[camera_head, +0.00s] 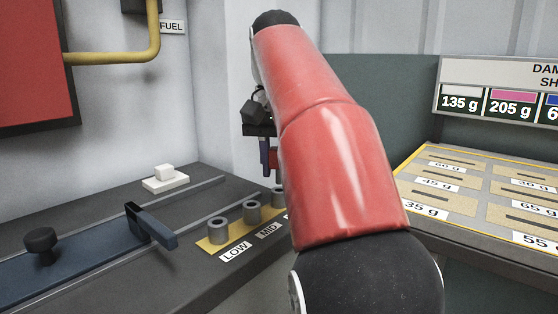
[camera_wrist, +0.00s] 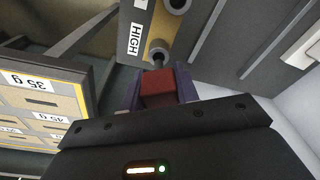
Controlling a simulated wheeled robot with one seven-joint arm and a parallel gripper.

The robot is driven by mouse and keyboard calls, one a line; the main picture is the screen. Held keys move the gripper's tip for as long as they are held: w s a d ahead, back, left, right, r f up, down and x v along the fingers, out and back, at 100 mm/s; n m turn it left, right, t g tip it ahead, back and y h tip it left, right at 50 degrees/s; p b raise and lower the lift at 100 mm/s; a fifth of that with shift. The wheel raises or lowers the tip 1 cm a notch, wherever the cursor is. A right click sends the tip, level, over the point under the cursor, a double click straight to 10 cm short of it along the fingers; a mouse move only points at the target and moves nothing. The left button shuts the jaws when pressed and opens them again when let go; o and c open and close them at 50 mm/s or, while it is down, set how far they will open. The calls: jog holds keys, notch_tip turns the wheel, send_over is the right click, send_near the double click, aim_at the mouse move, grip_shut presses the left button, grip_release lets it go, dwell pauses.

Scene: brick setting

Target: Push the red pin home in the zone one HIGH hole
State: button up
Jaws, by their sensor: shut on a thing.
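My gripper (camera_head: 269,158) is partly hidden behind my red arm in the head view. Its blue fingers point down just above the HIGH end of the socket row. In the wrist view, my gripper (camera_wrist: 158,90) is shut on the red pin (camera_wrist: 158,86), whose red block shows between the fingers. The grey HIGH socket (camera_wrist: 158,52) lies close past the pin, beside the HIGH label (camera_wrist: 135,40). It also shows in the head view (camera_head: 277,195), partly covered by my arm. The pin's lower end is hidden, so I cannot tell whether it touches the socket.
The LOW socket (camera_head: 218,230) and MID socket (camera_head: 251,212) stand on the same yellow plate. A blue lever (camera_head: 150,226) and a black knob (camera_head: 41,241) stand to the left. A white block (camera_head: 165,175) is behind. A weight-slot panel (camera_head: 480,195) is at right.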

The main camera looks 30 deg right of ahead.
aim_at(279, 182)
jog(key=shift+f, duration=0.3)
jog(key=shift+f+b, duration=1.55)
jog(key=shift+f, duration=0.2)
jog(key=o, duration=1.6)
jog(key=shift+c, duration=0.2)
jog(key=shift+r, duration=0.15)
notch_tip(279, 182, up, 6)
jog(key=p, duration=0.7)
